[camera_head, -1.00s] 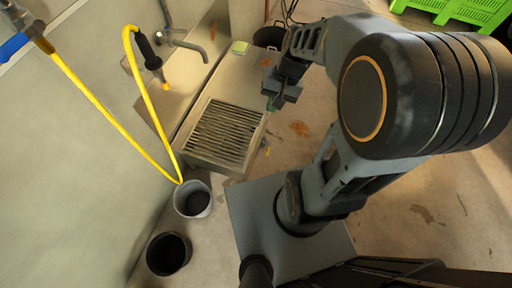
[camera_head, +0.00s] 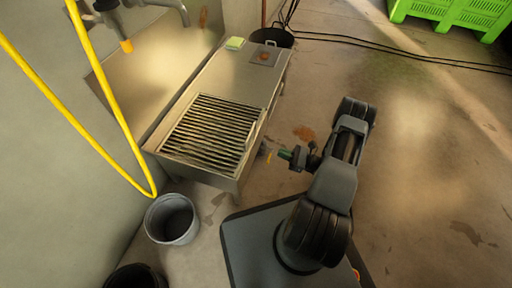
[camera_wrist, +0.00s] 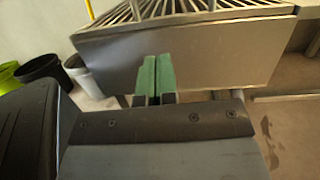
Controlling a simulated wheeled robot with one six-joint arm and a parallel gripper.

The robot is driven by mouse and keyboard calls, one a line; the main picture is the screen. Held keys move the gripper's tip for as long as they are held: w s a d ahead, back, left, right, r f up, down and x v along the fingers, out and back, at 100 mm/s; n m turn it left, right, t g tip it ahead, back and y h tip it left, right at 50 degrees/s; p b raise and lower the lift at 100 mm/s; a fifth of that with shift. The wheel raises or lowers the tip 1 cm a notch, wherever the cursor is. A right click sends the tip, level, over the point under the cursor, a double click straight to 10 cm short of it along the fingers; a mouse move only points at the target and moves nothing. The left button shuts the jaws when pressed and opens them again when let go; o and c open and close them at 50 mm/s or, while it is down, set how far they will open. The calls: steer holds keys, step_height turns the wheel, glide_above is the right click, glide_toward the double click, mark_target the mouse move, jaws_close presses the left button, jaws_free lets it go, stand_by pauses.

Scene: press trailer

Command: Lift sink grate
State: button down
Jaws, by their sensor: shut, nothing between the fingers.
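The sink grate (camera_head: 212,130) is a set of dark slats lying flat over the basin of a metal sink bench (camera_head: 262,84). The slats also show at the top of the wrist view (camera_wrist: 190,9), above the bench's front panel (camera_wrist: 190,58). My gripper (camera_head: 287,154) is to the right of the bench in the head view, apart from the grate and lower than its top in the wrist view. Its green fingertips (camera_wrist: 156,76) are together with nothing between them.
A grey bucket (camera_head: 150,222) and a black bucket (camera_head: 135,277) stand at the bench's near end. A yellow hose (camera_head: 98,78) hangs at the left wall. A green sponge (camera_head: 235,43) lies on the bench. Floor to the right is open.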

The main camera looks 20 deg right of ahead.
mark_target(251, 143)
steer(key=shift+m+t, duration=0.3)
steer(key=shift+t, duration=0.1)
steer(key=x, duration=0.3)
steer(key=p+x, duration=0.1)
steer(key=x, duration=0.2)
steer(key=f+p+x, duration=0.1)
steer(key=x, duration=0.2)
steer(key=shift+w+a, duration=0.25)
steer(key=shift+a, duration=0.05)
steer(key=shift+w+a+r+p, duration=0.2)
steer(key=shift+a+r+p, duration=0.1)
steer(key=shift+r+p, duration=0.25)
steer(key=shift+w+a+r+p, duration=0.25)
steer(key=shift+r+p, duration=0.25)
steer(key=shift+w+a+r+p, duration=0.2)
steer(key=shift+a+r+p, duration=0.1)
steer(key=shift+r+p, duration=0.25)
